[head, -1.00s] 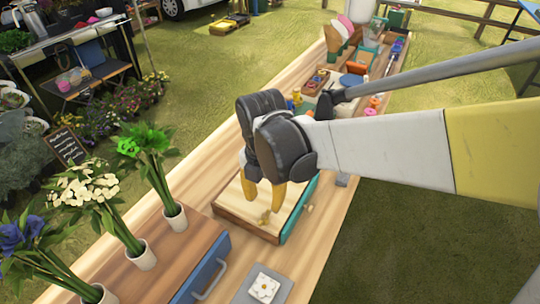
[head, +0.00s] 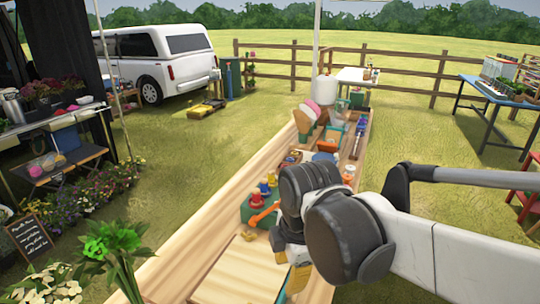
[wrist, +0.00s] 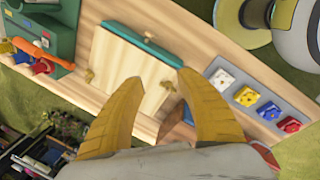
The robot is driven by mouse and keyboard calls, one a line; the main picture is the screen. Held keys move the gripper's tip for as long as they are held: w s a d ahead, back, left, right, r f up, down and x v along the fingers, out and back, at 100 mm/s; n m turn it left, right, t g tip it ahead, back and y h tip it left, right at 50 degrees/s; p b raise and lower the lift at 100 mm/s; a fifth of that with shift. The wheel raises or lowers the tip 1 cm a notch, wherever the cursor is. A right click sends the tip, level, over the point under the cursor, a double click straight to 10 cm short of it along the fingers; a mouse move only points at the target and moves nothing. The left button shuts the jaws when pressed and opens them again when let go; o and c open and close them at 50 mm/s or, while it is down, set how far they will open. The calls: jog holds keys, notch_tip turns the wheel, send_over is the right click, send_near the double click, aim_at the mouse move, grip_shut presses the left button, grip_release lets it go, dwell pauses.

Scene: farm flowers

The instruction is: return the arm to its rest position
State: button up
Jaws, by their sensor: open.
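My gripper (head: 290,262) is in the head view, above the wooden table (head: 180,270) near its right edge. Its yellow fingers also show in the wrist view (wrist: 150,108), spread apart with nothing between them. Below them in the wrist view is a light wooden box (wrist: 125,72) with a teal edge and a small knob. The box top (head: 240,272) also shows in the head view, left of my gripper and partly cut off by the frame. My arm (head: 440,255) reaches in from the right.
A green block with coloured pegs (head: 262,205) stands on the table beyond the box. Several colored flower tiles (wrist: 245,95) lie right of the box in the wrist view. A green-flowered plant (head: 115,245) stands at the lower left. Open grass (head: 440,150) lies right of the table.

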jog(key=s+d+m+t, duration=0.2)
jog(key=d+m, duration=0.6)
jog(key=m, duration=0.2)
jog(key=s+d+m+t+h, duration=0.1)
jog(key=s+d+m+t, duration=0.2)
jog(key=d+m, duration=0.5)
jog(key=m, duration=0.3)
jog(key=shift+s+r, duration=0.25)
jog(key=shift+r, duration=0.05)
